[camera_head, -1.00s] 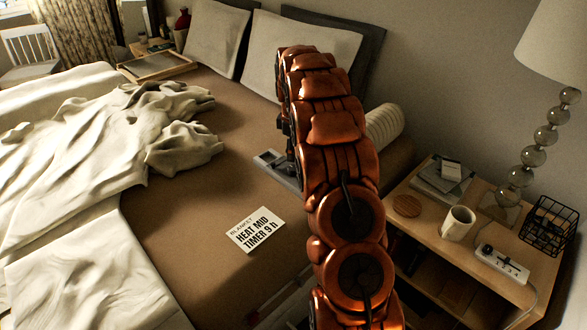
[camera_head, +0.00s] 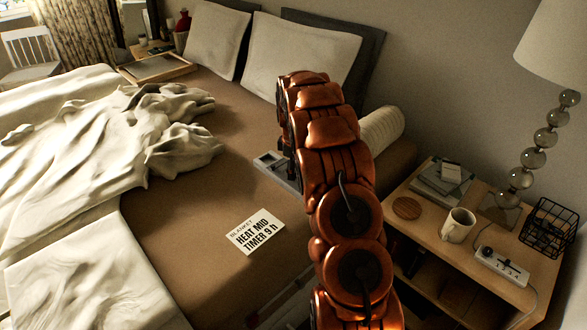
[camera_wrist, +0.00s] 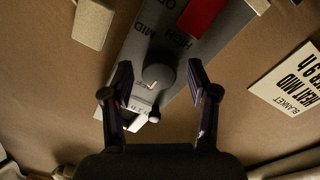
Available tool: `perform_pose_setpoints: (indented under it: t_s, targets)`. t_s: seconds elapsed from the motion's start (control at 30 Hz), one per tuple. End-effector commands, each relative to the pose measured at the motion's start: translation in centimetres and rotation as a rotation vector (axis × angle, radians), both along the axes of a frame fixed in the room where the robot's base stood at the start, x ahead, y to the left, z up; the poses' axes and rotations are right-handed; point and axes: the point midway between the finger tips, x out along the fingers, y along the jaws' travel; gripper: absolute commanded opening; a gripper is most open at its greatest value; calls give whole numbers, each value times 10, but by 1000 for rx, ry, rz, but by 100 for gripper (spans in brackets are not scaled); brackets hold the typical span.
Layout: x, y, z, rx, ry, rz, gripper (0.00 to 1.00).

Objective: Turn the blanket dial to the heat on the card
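The white card (camera_head: 256,232) lies flat on the brown bed sheet and reads "BLANKET, HEAT MID, TIMER 9 h"; it also shows at the right of the wrist view (camera_wrist: 288,82). The grey blanket control panel (camera_head: 270,160) lies on the bed, partly hidden by my arm. In the wrist view the panel (camera_wrist: 222,38) bears heat labels, including "HIGH" and "MID". A round grey dial (camera_wrist: 158,74) has a small pale mark; its setting is unclear. My gripper (camera_wrist: 159,66) is open, with its fingers either side of the dial and visible gaps. Contact is not seen.
In the wrist view, a red block (camera_wrist: 200,14) is at the panel's top and a pale block (camera_wrist: 93,24) lies left of it. A nightstand (camera_head: 430,226) at right holds a mug (camera_head: 458,224), a power strip (camera_head: 501,265) and a lamp (camera_head: 535,157). A rumpled blanket (camera_head: 75,140) covers the left side.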

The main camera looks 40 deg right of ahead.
Motion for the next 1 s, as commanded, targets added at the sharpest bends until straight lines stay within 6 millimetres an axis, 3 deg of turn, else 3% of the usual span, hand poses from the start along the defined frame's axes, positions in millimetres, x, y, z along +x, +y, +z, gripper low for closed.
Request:
perform_pose_setpoints:
  t_s: [0.07, 0.5, 1.0]
  targets:
    - [0, 0, 0, 0, 0, 0, 47]
    - [0, 0, 0, 1, 1, 0, 3]
    - [0, 1, 0, 1, 3, -152, 3]
